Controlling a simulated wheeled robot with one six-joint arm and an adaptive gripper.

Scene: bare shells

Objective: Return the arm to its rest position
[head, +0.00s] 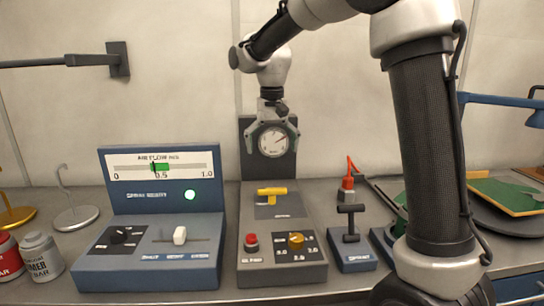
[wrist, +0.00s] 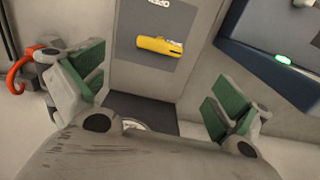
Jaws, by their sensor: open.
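My gripper (head: 273,132) hangs from the arm in front of the round pressure gauge (head: 273,141) on the middle panel, and its fingers show on either side of the dial. In the wrist view my gripper (wrist: 152,92) is open, with green pads on both fingers and nothing held between them. A sliver of the white dial (wrist: 133,125) shows at the edge of the palm, which hides the rest. I cannot tell how far the fingers are from the gauge. The arm is raised and reaches across the head view from the right.
The middle console has a yellow handle (head: 271,192), red button (head: 251,242) and yellow knob (head: 296,240). The left console (head: 162,175) has a lit green lamp (head: 190,195) and a white slider (head: 180,235). A black T-handle (head: 350,222) stands right; cans (head: 41,257) stand left.

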